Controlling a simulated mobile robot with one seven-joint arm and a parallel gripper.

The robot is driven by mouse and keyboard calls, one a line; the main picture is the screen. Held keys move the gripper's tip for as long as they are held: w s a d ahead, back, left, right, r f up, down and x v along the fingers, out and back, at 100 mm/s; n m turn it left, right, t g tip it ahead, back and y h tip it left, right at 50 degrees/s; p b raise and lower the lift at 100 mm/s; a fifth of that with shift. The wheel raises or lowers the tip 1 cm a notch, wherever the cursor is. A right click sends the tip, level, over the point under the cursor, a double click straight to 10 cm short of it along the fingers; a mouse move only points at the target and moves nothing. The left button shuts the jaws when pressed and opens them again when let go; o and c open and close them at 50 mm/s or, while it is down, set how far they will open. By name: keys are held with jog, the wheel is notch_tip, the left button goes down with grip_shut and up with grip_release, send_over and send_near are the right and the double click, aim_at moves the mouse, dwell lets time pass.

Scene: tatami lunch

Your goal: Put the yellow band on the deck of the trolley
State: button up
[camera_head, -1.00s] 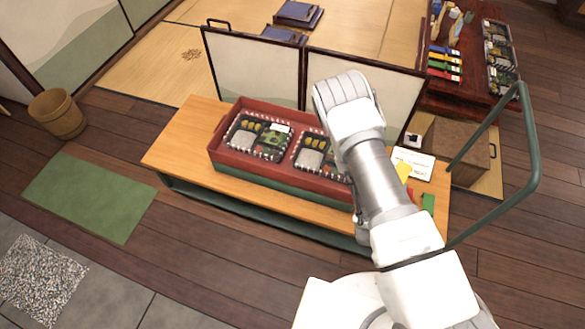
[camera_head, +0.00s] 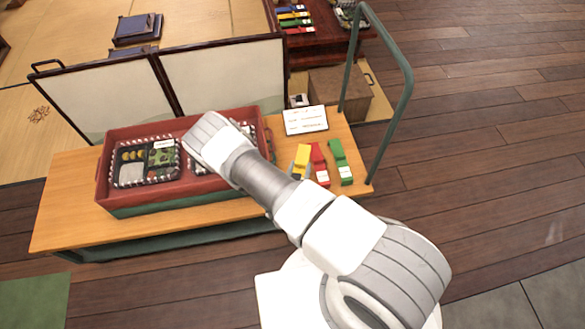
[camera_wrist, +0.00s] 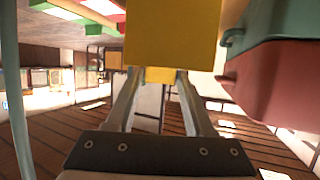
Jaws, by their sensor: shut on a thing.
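The yellow band (camera_head: 302,158) is at the right end of the trolley's wooden deck (camera_head: 230,208), left of a red band (camera_head: 320,165) and a green band (camera_head: 341,161). In the wrist view the yellow band (camera_wrist: 172,32) fills the top middle, and my gripper (camera_wrist: 160,76) is shut on its end. In the head view my arm hides most of the gripper; only a grey bit shows at the band's near end. I cannot tell whether the band touches the deck.
A red crate (camera_head: 120,196) with bento boxes stands on the deck's left and middle, stacked on a green one. A white card (camera_head: 305,120) lies behind the bands. The green trolley handle (camera_head: 402,98) rises at the right end. Framed screens (camera_head: 225,75) stand behind.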

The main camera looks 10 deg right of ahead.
jog(key=w+f, duration=0.2)
jog(key=w, duration=0.1)
jog(key=w+f+b, duration=0.1)
jog(key=shift+w+a, duration=0.2)
jog(key=shift+w, duration=0.2)
jog(key=shift+f+b, duration=0.8)
jog(key=shift+f, duration=1.1)
jog(key=shift+f, duration=0.15)
jog(key=o, duration=1.3)
